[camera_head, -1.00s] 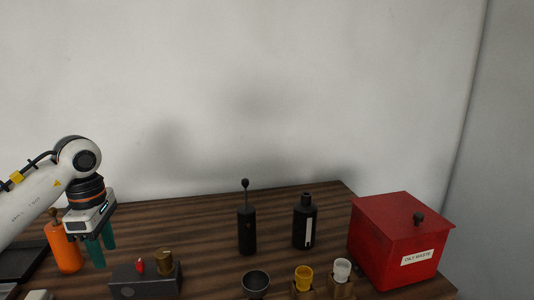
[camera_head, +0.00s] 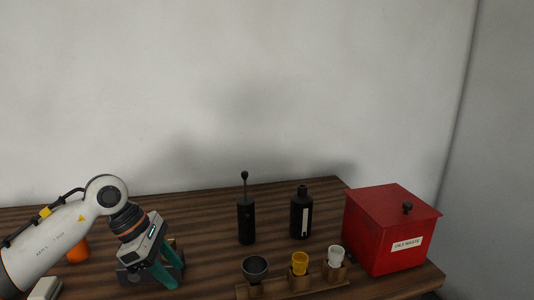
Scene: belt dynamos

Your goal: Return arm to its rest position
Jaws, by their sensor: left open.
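My left arm comes in from the left in the head view. Its gripper (camera_head: 166,266), with teal fingers, points down to the right, in front of the dark grey block (camera_head: 135,277) on the wooden table (camera_head: 205,222). The fingers are apart and I see nothing held between them. They cover much of the block and what stands on it. My right gripper is not in view.
An orange bottle (camera_head: 78,250) is partly hidden behind my left arm. A black pump bottle (camera_head: 246,220), a black labelled bottle (camera_head: 301,215), a dark cup (camera_head: 255,267), a yellow cup (camera_head: 299,263), a white cup (camera_head: 335,256) and a red waste bin (camera_head: 385,235) stand to the right.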

